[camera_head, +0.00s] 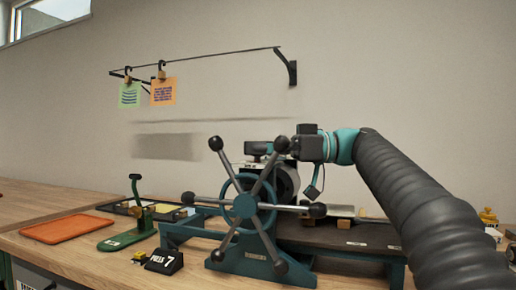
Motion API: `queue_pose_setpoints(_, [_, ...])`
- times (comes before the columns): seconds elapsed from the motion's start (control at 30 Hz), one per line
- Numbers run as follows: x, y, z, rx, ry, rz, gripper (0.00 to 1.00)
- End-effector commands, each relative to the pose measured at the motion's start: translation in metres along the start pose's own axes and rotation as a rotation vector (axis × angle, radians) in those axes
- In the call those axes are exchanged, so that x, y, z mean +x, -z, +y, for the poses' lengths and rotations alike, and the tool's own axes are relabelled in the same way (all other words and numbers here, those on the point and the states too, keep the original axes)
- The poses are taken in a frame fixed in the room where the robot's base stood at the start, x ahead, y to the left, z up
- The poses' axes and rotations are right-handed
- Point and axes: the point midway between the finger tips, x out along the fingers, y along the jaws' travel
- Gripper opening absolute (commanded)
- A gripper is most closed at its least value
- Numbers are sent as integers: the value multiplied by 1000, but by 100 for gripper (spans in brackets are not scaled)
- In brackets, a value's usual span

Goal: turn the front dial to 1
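A teal press-like machine with a large spoked handwheel (246,206) stands on the bench; its black-knobbed spokes fan out. I cannot make out a dial with a readable setting. My gripper (314,190) hangs from the end of my arm, just right of the wheel's upper spokes and in front of the machine's dark round body (286,180). It is small and partly lost against the machine, so its opening and any contact are unclear.
An orange tray (67,229) and a green stand with a lever (126,238) are at left. A small yellow object (139,257) lies near the sign. A dark platform (345,234) extends right. A wall rail (200,57) carries two clipped notes. My arm covers the right side.

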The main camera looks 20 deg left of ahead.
Motion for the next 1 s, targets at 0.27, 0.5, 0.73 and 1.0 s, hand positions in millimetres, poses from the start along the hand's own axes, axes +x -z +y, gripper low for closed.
queue_pose_setpoints(0.27, [0,4,1,2,46,-1,0])
queue_pose_setpoints(0.5, [0,2,2,-1,202,1,0])
queue_pose_setpoints(0.73, [0,1,0,-2,265,1,0])
queue_pose_setpoints(1.0, [0,1,0,-1,267,2,0])
